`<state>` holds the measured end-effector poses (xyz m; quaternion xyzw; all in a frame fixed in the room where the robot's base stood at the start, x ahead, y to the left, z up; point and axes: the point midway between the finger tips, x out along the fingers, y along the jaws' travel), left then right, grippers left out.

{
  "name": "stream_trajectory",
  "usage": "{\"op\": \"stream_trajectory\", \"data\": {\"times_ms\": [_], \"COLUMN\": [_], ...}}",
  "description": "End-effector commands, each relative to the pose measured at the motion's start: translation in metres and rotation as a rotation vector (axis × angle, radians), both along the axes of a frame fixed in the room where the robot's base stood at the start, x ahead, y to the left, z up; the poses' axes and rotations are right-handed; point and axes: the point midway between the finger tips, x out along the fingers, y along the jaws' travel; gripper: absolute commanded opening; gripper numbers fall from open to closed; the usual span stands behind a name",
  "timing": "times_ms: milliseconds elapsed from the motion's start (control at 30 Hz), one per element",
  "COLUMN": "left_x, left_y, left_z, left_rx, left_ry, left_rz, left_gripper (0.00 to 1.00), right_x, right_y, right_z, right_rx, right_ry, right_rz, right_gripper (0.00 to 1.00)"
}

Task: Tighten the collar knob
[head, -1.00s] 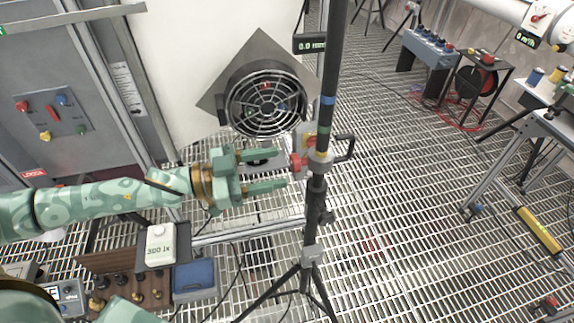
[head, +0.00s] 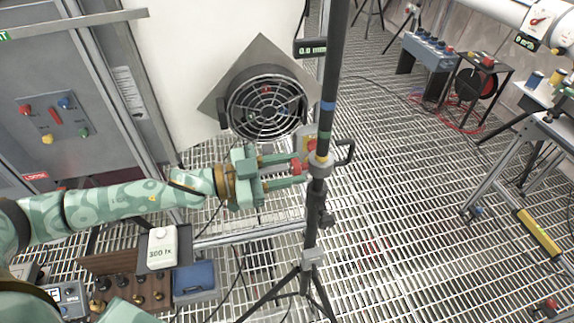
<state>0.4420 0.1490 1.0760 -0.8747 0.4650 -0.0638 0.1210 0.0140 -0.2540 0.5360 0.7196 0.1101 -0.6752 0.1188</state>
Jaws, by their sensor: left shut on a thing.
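The red collar knob (head: 297,166) sticks out to the left of the collar (head: 320,165) on the dark upright pole (head: 329,110). My left gripper (head: 296,169) reaches in from the left with its green fingers shut on the knob, one finger above it and one below. The fingers hide part of the knob. A black crank handle (head: 346,151) sits on the pole's right side. My right gripper is not in view.
A round caged fan (head: 266,104) stands just behind and above my gripper. The pole's tripod (head: 308,260) spreads below on the grating. The grating right of the pole is mostly clear.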

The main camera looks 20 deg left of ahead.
Motion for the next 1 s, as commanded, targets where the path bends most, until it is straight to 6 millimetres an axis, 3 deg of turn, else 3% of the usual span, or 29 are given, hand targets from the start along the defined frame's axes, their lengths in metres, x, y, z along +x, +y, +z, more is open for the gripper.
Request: {"op": "stream_trajectory", "data": {"times_ms": [33, 200, 467, 500, 533, 1000], "left_x": [-0.0001, 0.0004, 0.0003, 0.0002, 0.0002, -0.0005], "left_y": [-0.0001, 0.0001, 0.0001, 0.0002, 0.0002, 0.0016], "left_z": [0.0062, 0.0035, 0.0015, 0.0015, 0.0015, 0.0011], "left_rx": [0.038, 0.135, 0.14, 0.14, 0.139, 0.139], "left_ry": [-0.06, -0.202, -0.209, -0.209, -0.208, -0.207], "left_rz": [0.002, 0.001, -0.001, -0.001, -0.001, 0.001], "left_gripper": [0.12, 0.12, 0.12, 0.46, 0.54, 0.56], "right_x": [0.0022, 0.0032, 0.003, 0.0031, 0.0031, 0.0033], "right_y": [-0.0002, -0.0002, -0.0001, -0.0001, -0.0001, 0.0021], "right_z": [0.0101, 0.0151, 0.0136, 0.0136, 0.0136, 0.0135], "right_rx": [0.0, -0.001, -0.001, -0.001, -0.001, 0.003], "right_ry": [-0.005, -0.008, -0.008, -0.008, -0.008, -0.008], "right_rz": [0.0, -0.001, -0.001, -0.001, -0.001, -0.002], "right_gripper": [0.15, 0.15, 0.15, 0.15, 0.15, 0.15]}}
